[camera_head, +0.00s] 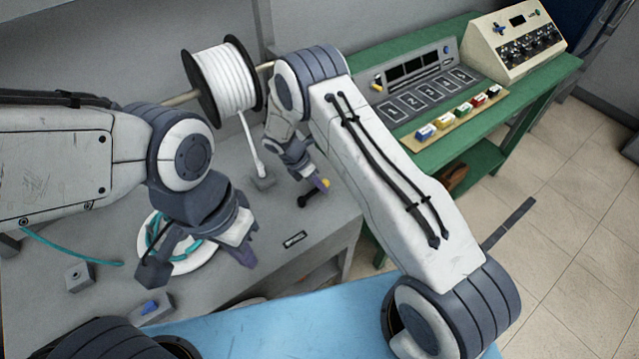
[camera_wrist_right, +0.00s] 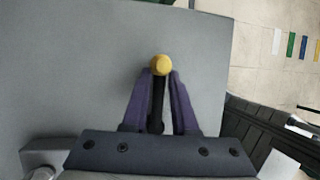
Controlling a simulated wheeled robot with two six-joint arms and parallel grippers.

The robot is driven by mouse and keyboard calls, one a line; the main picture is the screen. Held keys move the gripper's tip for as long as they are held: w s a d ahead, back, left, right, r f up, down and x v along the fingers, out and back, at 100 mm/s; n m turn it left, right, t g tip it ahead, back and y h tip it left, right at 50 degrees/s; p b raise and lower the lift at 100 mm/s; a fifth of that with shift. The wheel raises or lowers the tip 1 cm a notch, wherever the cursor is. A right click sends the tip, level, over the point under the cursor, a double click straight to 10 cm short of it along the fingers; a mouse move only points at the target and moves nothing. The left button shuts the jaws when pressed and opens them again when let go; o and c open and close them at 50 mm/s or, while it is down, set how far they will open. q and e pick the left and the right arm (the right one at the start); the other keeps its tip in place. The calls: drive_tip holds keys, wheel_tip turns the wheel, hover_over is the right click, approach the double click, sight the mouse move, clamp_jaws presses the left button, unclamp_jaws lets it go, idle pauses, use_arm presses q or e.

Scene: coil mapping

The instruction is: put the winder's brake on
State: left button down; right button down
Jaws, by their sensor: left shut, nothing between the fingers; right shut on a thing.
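The brake lever is a short black lever with a yellow knob (camera_head: 325,183) on the grey bench top, right of centre in the head view. In the right wrist view the knob (camera_wrist_right: 160,65) stands just past my fingertips. My right gripper (camera_head: 314,180) is shut on the lever, one purple finger on each side of its black shaft (camera_wrist_right: 157,100). My left gripper (camera_head: 246,254) is shut and empty, over the bench beside a white round plate (camera_head: 200,262) with a teal coil on it. My left wrist hides part of that plate.
A white cable spool (camera_head: 228,78) stands at the back on a rod. A green table (camera_head: 430,155) with a numbered panel and a control box (camera_head: 515,45) stands to the right.

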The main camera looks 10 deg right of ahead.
drive_tip(key=shift+w+r, duration=0.1)
drive_tip(key=shift+w, duration=0.05)
idle(0.6)
drive_tip(key=shift+d, duration=0.1)
